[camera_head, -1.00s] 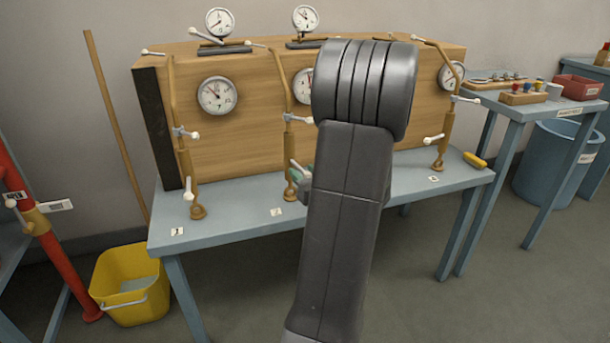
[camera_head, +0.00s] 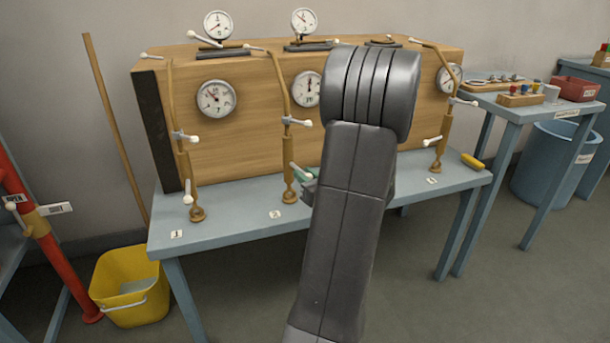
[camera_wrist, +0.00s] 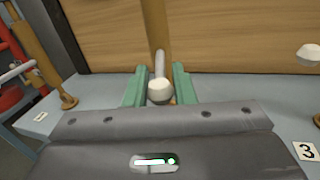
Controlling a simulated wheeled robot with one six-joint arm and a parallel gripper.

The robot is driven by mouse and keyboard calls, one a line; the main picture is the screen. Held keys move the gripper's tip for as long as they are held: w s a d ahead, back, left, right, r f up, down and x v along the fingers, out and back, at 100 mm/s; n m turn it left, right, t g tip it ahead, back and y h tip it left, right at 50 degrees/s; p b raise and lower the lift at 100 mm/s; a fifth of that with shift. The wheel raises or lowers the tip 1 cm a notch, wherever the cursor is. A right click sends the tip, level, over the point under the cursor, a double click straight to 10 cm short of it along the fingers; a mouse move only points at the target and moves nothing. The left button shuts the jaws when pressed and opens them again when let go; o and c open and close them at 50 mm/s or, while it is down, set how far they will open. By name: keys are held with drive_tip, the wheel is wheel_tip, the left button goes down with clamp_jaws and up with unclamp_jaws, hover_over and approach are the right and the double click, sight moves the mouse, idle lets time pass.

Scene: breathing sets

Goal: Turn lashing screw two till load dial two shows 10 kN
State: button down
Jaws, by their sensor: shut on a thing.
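In the head view my dark arm hides most of the gripper; a bit of green shows beside the screw's lower part. Load dial two (camera_head: 307,88) is on the wooden block just right of the screw, partly covered by my arm. Its needle looks close to upright; the figures are too small to read.
Lashing screw one (camera_head: 183,160) and its dial (camera_head: 216,98) are on the left, another screw (camera_head: 442,140) and dial (camera_head: 450,78) on the right. A yellow bucket (camera_head: 130,287) stands on the floor at left. A side table (camera_head: 510,108) stands at right.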

drive_tip(key=c, duration=1.3)
unclamp_jaws()
drive_tip(key=shift+o, duration=0.2)
drive_tip(key=p+v, duration=0.2)
drive_tip(key=v, duration=1.2)
drive_tip(key=shift+w+a+f, duration=0.1)
drive_tip(key=shift+w+a, duration=0.05)
drive_tip(key=b+x, duration=0.2)
drive_tip(key=x, duration=1.2)
drive_tip(key=shift+s+m+t+h+b, duration=0.25)
drive_tip(key=shift+m+t+h+b, duration=0.05)
drive_tip(key=shift+h, duration=0.1)
